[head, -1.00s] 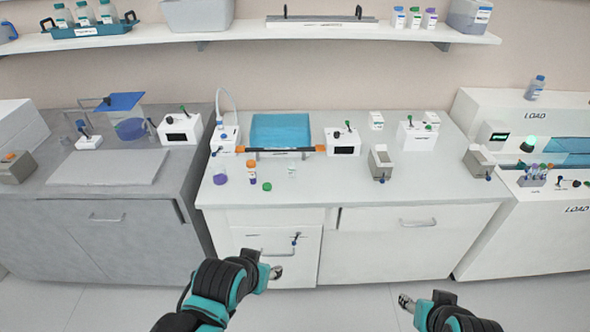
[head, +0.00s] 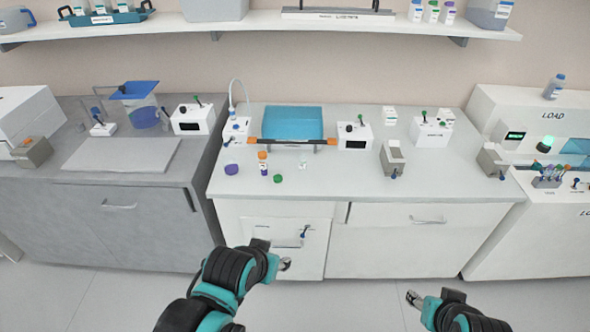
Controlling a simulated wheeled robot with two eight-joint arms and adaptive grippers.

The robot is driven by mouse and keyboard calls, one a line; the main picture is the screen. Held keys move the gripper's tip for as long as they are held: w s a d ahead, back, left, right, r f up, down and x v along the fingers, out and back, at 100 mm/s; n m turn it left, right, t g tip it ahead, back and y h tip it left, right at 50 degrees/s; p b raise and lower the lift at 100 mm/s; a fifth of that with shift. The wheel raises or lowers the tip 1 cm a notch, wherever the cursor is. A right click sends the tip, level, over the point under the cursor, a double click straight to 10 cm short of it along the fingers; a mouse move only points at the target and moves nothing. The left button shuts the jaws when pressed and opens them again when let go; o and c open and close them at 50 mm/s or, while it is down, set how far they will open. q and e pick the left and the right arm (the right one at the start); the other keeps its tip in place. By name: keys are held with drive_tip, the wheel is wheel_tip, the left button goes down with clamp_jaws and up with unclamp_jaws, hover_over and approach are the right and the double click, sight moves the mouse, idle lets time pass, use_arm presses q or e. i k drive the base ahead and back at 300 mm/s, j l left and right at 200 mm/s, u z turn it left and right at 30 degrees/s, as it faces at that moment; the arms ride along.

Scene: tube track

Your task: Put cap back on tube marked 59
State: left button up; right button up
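On the white counter (head: 330,184) stands an upright tube with an orange top (head: 263,157) and a label too small to read. A purple cap (head: 231,169) lies to its left and a green cap (head: 278,179) lies in front of it to the right. A small pale, clear item (head: 302,165) is just to the right; I cannot tell what it is. No number 59 is legible. My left gripper (head: 285,264) is in front of the counter's lower cabinet, apart from these things. My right gripper (head: 412,299) is farther right over the floor. The finger openings are unclear.
Behind the tube are an orange-ended black bar (head: 291,143) and a blue-topped device (head: 293,122). A grey counter (head: 60,205) adjoins on the left. The front middle of the white counter is clear.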

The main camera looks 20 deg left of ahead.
sight(302, 172)
drive_tip(key=i+j+z, duration=0.1)
drive_tip(key=j, duration=0.25)
drive_tip(key=i+j+z, duration=0.25)
drive_tip(key=i+j, duration=0.15)
drive_tip(key=j, duration=0.35)
drive_tip(key=i+j+z, duration=0.1)
drive_tip(key=j, duration=0.3)
drive_tip(key=i+j+z, duration=0.15)
drive_tip(key=j, duration=0.25)
